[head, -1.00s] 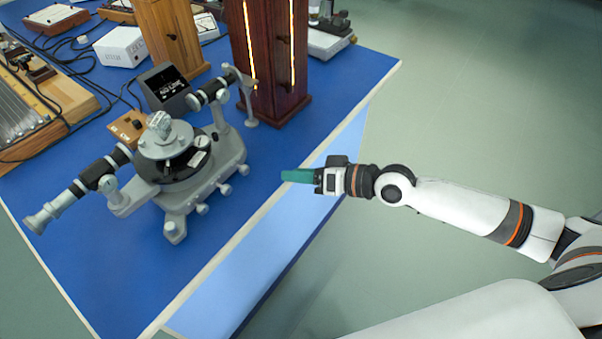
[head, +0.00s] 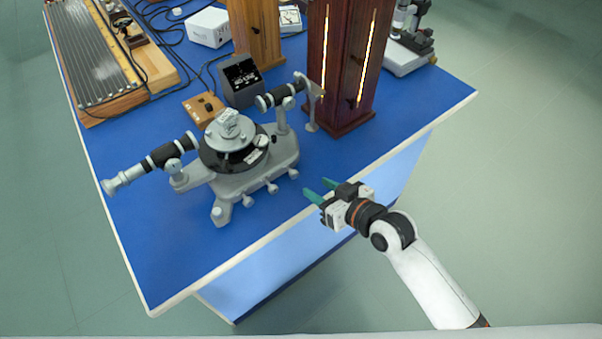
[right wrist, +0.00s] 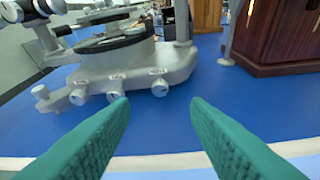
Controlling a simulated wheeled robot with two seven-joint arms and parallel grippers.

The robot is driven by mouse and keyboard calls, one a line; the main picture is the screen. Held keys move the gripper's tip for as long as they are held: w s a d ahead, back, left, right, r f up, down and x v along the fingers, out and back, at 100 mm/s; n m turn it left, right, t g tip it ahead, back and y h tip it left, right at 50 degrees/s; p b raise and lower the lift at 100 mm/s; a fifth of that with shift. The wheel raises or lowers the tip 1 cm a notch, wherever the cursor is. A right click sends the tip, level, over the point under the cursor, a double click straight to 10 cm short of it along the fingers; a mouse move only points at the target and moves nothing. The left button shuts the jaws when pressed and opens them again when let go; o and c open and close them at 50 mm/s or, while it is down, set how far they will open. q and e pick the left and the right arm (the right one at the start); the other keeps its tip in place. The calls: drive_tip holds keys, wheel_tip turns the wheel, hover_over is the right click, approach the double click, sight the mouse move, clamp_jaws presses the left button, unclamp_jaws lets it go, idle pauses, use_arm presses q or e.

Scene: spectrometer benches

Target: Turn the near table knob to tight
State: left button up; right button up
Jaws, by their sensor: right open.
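A grey spectrometer (head: 228,140) with a round table on top and two telescope arms stands near the front edge of the blue bench. Several small pale knobs (head: 272,188) stick out along the near side of its base. They also show in the right wrist view, where one knob (right wrist: 160,87) lies beyond the gap between my fingers; I cannot tell which is the near table knob, as the markings are too small to read. My right gripper (head: 317,188) is open and empty, with green fingers (right wrist: 160,102) apart from the knobs, by the bench's front edge. My left gripper is out of view.
A dark wooden lamp housing (head: 345,65) with glowing slits stands behind and right of the spectrometer. A black meter box (head: 240,80), a wooden switch block (head: 203,107) and cables lie behind it. The blue bench top (head: 190,265) is bare in front.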

sight(296, 174)
drive_tip(key=x, duration=0.8)
clamp_jaws()
drive_tip(key=shift+w+m+g+y, duration=0.1)
drive_tip(key=shift+m+g+y, duration=0.2)
drive_tip(key=shift+m, duration=0.3)
unclamp_jaws()
drive_tip(key=shift+d, duration=0.1)
